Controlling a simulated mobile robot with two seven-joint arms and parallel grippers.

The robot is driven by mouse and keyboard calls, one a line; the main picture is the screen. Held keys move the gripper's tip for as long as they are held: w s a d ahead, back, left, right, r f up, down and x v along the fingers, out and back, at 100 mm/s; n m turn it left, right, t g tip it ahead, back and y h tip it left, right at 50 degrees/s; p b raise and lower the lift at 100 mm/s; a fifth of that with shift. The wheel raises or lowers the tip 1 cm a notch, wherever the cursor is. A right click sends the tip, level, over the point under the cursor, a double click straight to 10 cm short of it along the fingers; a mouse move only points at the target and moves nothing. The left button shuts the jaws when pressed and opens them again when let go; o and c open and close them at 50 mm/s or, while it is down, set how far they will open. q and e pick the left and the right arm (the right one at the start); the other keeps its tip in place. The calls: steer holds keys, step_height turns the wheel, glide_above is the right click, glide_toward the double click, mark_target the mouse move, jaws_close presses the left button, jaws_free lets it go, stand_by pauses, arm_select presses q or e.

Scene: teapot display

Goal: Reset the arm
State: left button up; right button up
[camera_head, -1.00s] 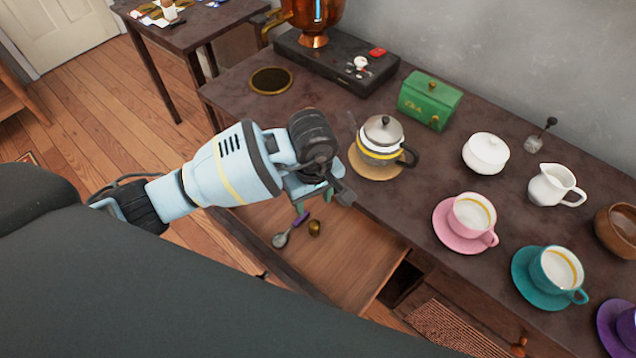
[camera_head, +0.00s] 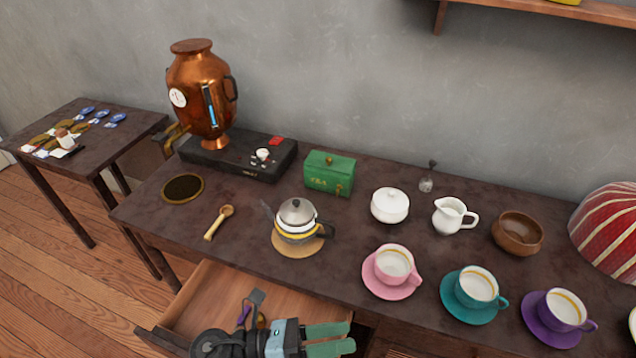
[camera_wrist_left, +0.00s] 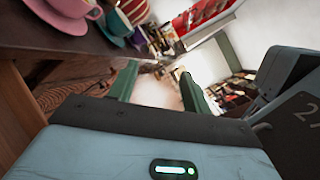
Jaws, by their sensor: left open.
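My left gripper (camera_head: 328,339) is at the bottom of the head view, in front of the table and over the right part of the open drawer (camera_head: 205,295). Its two green fingers are apart with nothing between them. The left wrist view also shows the open, empty fingers (camera_wrist_left: 160,92), with the table edge and the pink cup to their upper left. A purple-handled utensil (camera_head: 243,315) lies in the drawer, partly hidden by my arm. My right gripper does not show.
The dark table (camera_head: 340,275) carries a teapot (camera_head: 296,218) on a round mat, a wooden scoop (camera_head: 218,222), a green box (camera_head: 330,172), a copper samovar (camera_head: 200,90), a pink cup (camera_head: 393,265), a teal cup (camera_head: 477,287) and a purple cup (camera_head: 557,310). The open drawer juts out in front.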

arm_select(q)
steer(key=a+f+n+t+y+p, duration=0.15)
steer(key=a+n+t+y, duration=0.45)
steer(key=n, duration=0.8)
steer(key=a+f+n+t+y+p, duration=0.1)
steer(key=a+f+n+t+y, duration=0.2)
steer(key=a+n+t+y, duration=0.75)
steer(key=s+a+f+n+g, duration=0.3)
steer(key=s+f+n+g, duration=0.2)
steer(key=s+n, duration=0.3)
steer(key=s+a+f+n+g+p, duration=0.1)
steer(key=s+a+f+n+g, duration=0.2)
steer(key=s+f+n+g, duration=0.2)
step_height(320, 180, down, 2)
steer(key=s+n, duration=0.3)
steer(key=n, duration=0.1)
steer(key=shift+a+f, duration=0.15)
steer(key=shift+f, duration=0.05)
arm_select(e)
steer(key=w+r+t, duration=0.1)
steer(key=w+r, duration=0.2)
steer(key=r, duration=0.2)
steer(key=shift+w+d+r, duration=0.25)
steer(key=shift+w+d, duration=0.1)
arm_select(q)
steer(key=shift+w, duration=0.1)
